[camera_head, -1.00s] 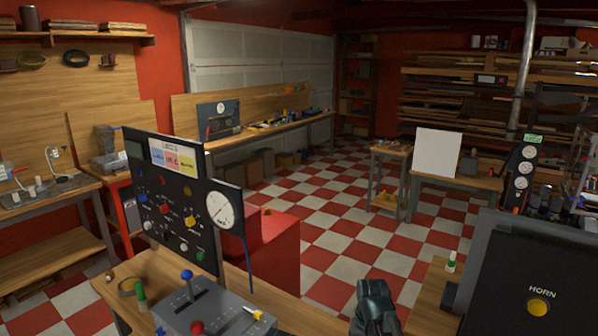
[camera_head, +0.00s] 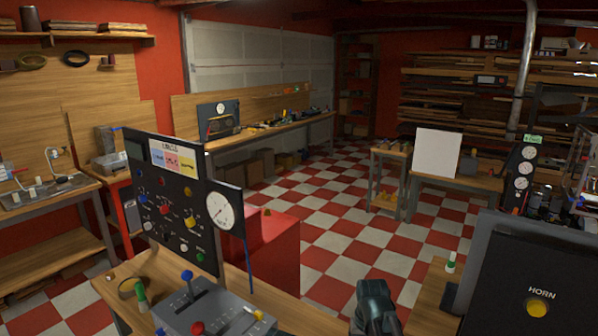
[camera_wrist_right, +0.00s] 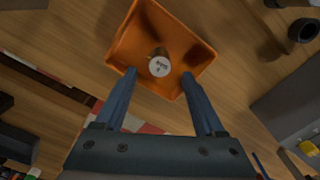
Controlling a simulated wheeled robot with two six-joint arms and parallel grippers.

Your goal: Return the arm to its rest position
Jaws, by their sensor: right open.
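My right gripper (camera_wrist_right: 159,76) is open in the right wrist view, its two fingers apart with nothing between their tips. Beyond the fingertips an orange tray (camera_wrist_right: 122,50) sits on a wooden surface. A small cylinder with a white marked top (camera_wrist_right: 160,67) stands in the tray. In the head view a dark part of my arm (camera_head: 373,302) shows at the bottom centre, and its fingertips cannot be made out. My left gripper is not in view.
A black panel with knobs and a gauge (camera_head: 178,212) stands on a bench at the left. A grey lever box (camera_head: 215,308) is in front of it. A black HORN panel (camera_head: 520,280) is at the right. Open checkered floor (camera_head: 350,240) lies beyond.

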